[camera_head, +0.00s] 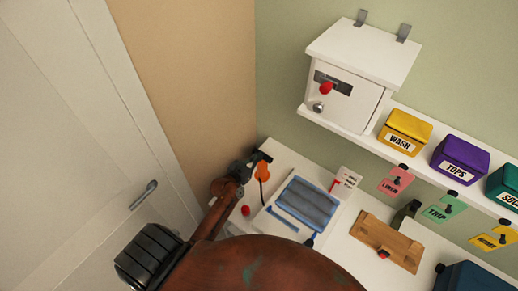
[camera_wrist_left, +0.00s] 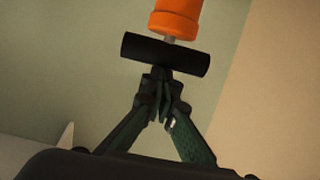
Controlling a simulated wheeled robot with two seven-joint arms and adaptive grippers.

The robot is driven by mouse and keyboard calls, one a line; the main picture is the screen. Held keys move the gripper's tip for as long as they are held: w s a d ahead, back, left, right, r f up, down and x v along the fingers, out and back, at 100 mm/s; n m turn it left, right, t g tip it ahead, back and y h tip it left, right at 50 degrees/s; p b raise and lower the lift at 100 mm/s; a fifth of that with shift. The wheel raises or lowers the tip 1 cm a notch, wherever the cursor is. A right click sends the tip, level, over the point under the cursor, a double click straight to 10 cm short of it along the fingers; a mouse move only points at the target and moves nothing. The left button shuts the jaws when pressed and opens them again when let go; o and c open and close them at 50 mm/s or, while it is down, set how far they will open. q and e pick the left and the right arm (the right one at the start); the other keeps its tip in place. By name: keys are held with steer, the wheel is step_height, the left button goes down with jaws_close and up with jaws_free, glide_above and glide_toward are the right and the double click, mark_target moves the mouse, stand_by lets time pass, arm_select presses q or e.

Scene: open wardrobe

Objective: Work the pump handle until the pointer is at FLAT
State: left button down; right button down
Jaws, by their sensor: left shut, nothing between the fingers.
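The pump is orange (camera_head: 263,171), with a black crossbar handle (camera_head: 264,156) on top, at the left end of the white counter. In the left wrist view, the black handle (camera_wrist_left: 165,54) lies across a thin grey rod beside the orange body (camera_wrist_left: 176,20). My left gripper (camera_head: 249,162) is at the handle. Its fingers (camera_wrist_left: 164,84) are together and empty, right up against the bar; I cannot tell if they touch it. A white card with a red pointer (camera_head: 334,185) stands behind the blue bag (camera_head: 307,202); its lettering is too small to read. My right gripper is out of view.
A white door (camera_head: 90,120) stands at the left. A red knob (camera_head: 245,210) is near the pump. A wooden board (camera_head: 385,242) lies right of the bag. Above are a white cabinet (camera_head: 345,100) and a shelf with labelled boxes, including a yellow one (camera_head: 405,127).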

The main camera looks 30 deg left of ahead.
arm_select(q)
steer(key=s+r+p, duration=0.2)
steer(key=s+r, duration=0.4)
steer(key=s, duration=0.3)
steer(key=shift+s+a+r, duration=0.2)
steer(key=shift+s+a, duration=0.15)
steer(key=shift+a, duration=0.05)
stand_by(1.9)
